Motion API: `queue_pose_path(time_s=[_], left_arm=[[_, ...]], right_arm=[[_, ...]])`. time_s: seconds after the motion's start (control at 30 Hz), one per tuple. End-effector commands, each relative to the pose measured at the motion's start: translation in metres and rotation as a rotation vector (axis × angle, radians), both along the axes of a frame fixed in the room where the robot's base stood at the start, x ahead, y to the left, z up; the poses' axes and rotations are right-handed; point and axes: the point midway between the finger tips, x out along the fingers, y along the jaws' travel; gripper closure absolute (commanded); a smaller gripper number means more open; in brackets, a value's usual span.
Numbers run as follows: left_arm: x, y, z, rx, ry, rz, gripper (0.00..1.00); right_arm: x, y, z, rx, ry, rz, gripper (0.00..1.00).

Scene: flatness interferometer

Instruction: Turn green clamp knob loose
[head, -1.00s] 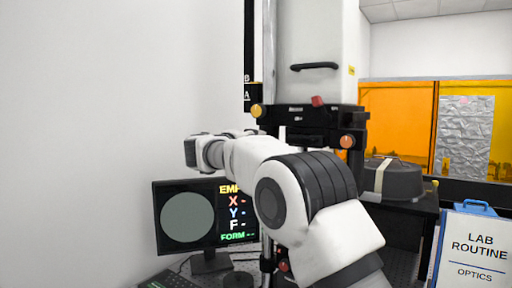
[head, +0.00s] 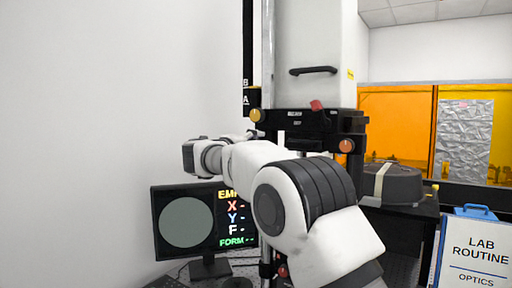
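No green clamp knob shows in the head view. The interferometer's tall white column (head: 310,45) has a black mount below it. On that mount are a yellow-orange knob (head: 257,115) at the left, a red knob (head: 317,105) on top and an orange knob (head: 346,146) at the right. A small red knob (head: 283,270) shows low, beside my arm. My white arm comes in from the lower right, and its wrist bends back toward the mount. Its fingers are hidden behind the arm or too small to make out. My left gripper is out of the picture.
A monitor (head: 205,224) with a grey disc and coloured letters stands at lower left, a dark mouse (head: 238,283) near it. A dark round cover (head: 394,183) sits on a black table at right. A "LAB ROUTINE" sign (head: 476,250) stands in front. The left wall is bare.

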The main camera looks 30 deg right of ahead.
Motion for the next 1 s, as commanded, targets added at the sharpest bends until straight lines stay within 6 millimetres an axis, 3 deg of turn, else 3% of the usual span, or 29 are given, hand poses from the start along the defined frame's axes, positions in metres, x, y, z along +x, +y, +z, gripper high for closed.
queue_pose_path(time_s=[0.4, 0.5, 1.0], left_arm=[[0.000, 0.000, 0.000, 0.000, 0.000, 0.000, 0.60], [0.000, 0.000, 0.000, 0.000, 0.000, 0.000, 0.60], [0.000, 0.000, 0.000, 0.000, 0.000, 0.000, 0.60]], right_arm=[[-0.035, 0.086, 0.000, -0.003, 0.000, 0.002, 0.42], [-0.040, 0.099, 0.000, -0.001, 0.000, 0.001, 0.42], [-0.043, 0.105, -0.001, 0.000, 0.000, -0.001, 0.42]])
